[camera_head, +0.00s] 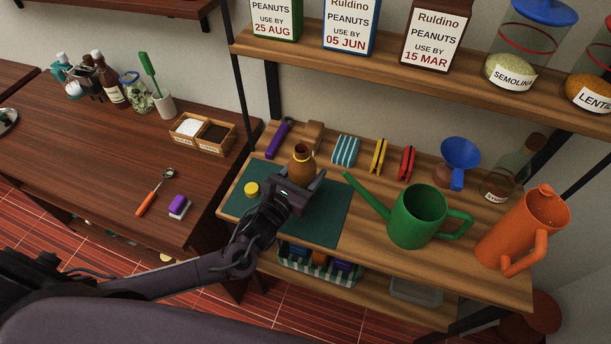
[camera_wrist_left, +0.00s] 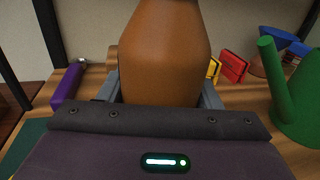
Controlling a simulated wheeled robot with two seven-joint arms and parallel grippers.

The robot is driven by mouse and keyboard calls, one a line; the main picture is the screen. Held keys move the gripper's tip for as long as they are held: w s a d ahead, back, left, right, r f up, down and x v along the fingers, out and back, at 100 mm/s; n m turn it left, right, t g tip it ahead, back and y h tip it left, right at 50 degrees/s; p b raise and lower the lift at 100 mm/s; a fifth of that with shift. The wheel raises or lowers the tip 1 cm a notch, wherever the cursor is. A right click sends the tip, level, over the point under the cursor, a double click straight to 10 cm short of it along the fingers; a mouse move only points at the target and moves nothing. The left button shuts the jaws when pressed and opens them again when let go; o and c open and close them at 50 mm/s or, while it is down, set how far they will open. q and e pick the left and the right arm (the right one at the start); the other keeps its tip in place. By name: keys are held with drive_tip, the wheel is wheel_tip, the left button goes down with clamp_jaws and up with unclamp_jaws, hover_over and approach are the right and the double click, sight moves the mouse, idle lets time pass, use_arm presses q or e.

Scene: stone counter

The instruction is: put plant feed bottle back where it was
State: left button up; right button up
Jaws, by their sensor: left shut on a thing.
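The brown bottle (camera_head: 301,160), which I take to be the plant feed bottle, stands upright with a yellow ring at its neck and an open, uncapped mouth. It fills the middle of the left wrist view (camera_wrist_left: 163,55). My left gripper (camera_head: 298,180) is shut around its body, one finger on each side. The bottle's base is hidden behind the gripper, so I cannot tell whether it touches the surface. A yellow cap (camera_head: 252,189) lies on the dark green mat (camera_head: 326,222), left of the gripper. My right gripper is not in view.
A green watering can (camera_head: 417,216) stands right of the mat, with an orange jug (camera_head: 524,228) beyond it. A purple-handled tool (camera_head: 278,141), striped packet (camera_head: 345,151), yellow clip (camera_head: 378,156), red clip (camera_head: 407,162) and blue funnel (camera_head: 460,155) line the back. A loaded shelf (camera_head: 400,85) overhangs.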

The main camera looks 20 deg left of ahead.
use_arm(q)
wheel_tip(320, 180, down, 2)
drive_tip(key=shift+f, duration=0.5)
drive_tip(key=o, duration=1)
drive_tip(key=shift+o, duration=0.2)
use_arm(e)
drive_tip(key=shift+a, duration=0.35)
use_arm(q)
drive_tip(key=shift+r, duration=0.1)
drive_tip(key=shift+r, duration=0.2)
drive_tip(key=b+v, duration=0.2)
drive_tip(key=v, duration=1)
drive_tip(key=shift+f, duration=0.1)
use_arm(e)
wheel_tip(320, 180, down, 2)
